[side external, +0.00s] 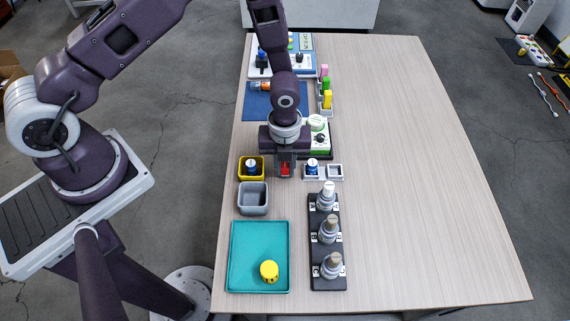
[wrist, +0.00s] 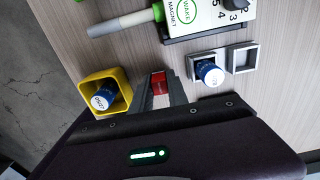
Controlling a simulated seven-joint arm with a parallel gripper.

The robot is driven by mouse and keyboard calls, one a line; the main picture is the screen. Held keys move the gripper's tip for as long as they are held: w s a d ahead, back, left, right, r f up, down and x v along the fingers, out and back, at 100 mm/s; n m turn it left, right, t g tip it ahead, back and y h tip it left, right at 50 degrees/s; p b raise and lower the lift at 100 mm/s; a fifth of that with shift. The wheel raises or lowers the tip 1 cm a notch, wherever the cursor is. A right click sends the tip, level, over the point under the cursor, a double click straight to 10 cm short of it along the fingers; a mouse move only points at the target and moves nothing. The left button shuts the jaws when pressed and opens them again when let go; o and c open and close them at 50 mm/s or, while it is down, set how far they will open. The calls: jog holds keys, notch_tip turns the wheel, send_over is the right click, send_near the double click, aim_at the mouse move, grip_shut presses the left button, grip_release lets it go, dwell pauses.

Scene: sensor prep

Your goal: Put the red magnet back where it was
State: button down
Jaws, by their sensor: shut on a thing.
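The red magnet (side external: 285,170) is between the fingers of my gripper (side external: 285,164). It also shows in the wrist view (wrist: 159,84), held at the tips of the gripper's fingers (wrist: 160,92). My gripper is shut on it, over the strip of table between the yellow bin and the small grey square holders. Whether the magnet touches the table I cannot tell. A device labelled MAGNET (wrist: 200,18) with a green WAKE button lies just behind it; its white and grey rod points left in the wrist view.
A yellow bin (wrist: 127,85) holds a blue-and-white sensor. Two grey square holders (wrist: 243,58) stand right; the left one holds a similar sensor. In the side view, a grey bin (side external: 253,209), a teal tray (side external: 243,284) and a black rack (side external: 328,283) are nearer. The table's right side is clear.

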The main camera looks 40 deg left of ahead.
jog(key=shift+f, duration=0.1)
jog(key=c, duration=1.3)
grip_release()
notch_tip(320, 180, up, 12)
notch_tip(320, 180, up, 9)
jog(key=n+t, duration=0.1)
jog(key=n, duration=0.4)
send_over(285, 165)
jog(key=a, duration=0.4)
jog(key=s+a+r+n+t+y, duration=0.1)
jog(key=s+a+r+n+t, duration=0.15)
jog(key=s+r+n, duration=0.8)
jog(key=n, duration=0.1)
jog(key=s+a+r+n+t, duration=0.1)
jog(key=s+r+n, duration=0.2)
jog(key=s+n, duration=0.1)
jog(key=s+r+n+t+h, duration=0.1)
jog(key=s+r+n, duration=0.2)
jog(key=n, duration=0.3)
jog(key=shift+s+a+r+n, duration=0.15)
jog(key=shift+s+r+n, duration=0.1)
jog(key=shift+s, duration=0.45)
